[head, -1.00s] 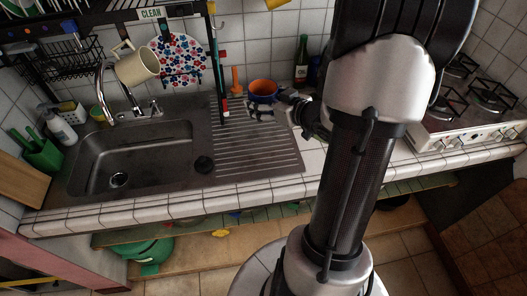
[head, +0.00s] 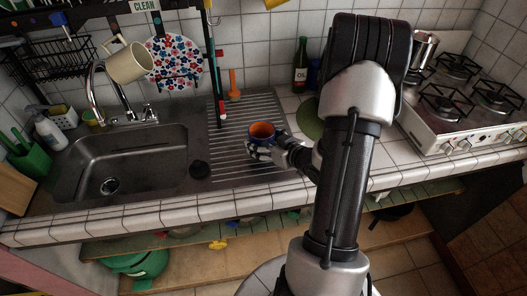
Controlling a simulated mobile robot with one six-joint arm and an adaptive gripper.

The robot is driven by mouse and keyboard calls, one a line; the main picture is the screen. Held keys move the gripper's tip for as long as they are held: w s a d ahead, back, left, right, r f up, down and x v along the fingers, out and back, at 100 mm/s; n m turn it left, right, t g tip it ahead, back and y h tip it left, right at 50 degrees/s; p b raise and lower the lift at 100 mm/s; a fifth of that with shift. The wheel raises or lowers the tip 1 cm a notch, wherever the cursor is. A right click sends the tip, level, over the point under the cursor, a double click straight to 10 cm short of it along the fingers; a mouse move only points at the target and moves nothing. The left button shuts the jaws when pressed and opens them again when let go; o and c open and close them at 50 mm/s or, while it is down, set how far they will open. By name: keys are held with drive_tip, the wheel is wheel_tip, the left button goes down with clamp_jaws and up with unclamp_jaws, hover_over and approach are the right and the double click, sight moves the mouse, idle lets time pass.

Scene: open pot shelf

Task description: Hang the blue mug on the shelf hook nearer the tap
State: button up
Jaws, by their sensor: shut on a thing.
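The blue mug (head: 261,131), orange inside, is upright with its mouth showing, in front of the ribbed drainer. My gripper (head: 262,148) is shut on its near side; the fingers cover part of the mug and its handle is hard to make out. The chrome tap (head: 92,88) stands behind the sink at left. The shelf (head: 85,22) is cut off at the top left. A cream mug (head: 129,63) hangs tilted below it, close to the tap. The shelf hooks are too small or hidden to make out clearly.
A flowered plate (head: 174,62) and hanging utensils (head: 214,70) are beside the cream mug. A yellow thing (head: 276,3) shows at the top edge. An oil bottle (head: 300,65) and green plate (head: 311,118) are right of the drainer. The sink (head: 130,160) is empty.

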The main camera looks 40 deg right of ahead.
drive_tip(key=shift+f+b, duration=0.55)
drive_tip(key=shift+f, duration=1.15)
drive_tip(key=shift+f, duration=0.15)
drive_tip(key=o, duration=1.2)
drive_tip(key=p+v, duration=0.1)
drive_tip(key=v, duration=0.4)
drive_tip(key=p+v, duration=0.2)
drive_tip(key=v, duration=0.4)
drive_tip(key=d+p+v, duration=0.1)
drive_tip(key=p+v, duration=0.1)
drive_tip(key=v, duration=0.4)
drive_tip(key=shift+s, duration=0.25)
